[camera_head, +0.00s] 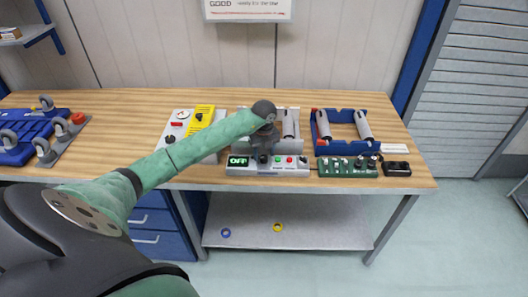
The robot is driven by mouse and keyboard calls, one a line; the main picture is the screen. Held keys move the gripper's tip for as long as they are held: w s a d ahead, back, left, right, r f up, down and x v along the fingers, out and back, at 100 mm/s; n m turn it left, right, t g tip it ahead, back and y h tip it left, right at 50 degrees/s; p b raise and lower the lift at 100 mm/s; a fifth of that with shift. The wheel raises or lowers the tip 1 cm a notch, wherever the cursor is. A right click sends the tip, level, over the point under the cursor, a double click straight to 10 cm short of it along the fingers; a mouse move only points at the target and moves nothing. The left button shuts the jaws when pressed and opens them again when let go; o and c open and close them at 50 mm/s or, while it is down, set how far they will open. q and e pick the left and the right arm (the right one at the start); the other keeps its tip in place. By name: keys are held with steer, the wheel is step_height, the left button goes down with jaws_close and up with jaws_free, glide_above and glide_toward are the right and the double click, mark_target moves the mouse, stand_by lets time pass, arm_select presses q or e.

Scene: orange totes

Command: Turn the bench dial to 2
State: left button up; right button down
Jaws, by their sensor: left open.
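A light grey control box (300,172) sits at the front edge of the wooden bench. Its display (238,161) reads OFF in green. Small buttons (290,160) show on its right part. My left gripper (263,158) points down over the box, just right of the display, at the end of the green arm. It is open. The fingertips are small and dark here, and whether they touch the box cannot be told. No dial shows clearly on the box; the part under the gripper is hidden. My right gripper is out of view.
A grey panel with a yellow block (205,113) stands behind the arm. A blue frame with grey rollers (343,145), a green board (346,168) and a black box (397,168) are on the right. A blue rack (22,140) lies at the left. Bare wood (405,187) shows at front right.

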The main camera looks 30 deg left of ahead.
arm_select(q)
steer(key=shift+f, duration=0.5)
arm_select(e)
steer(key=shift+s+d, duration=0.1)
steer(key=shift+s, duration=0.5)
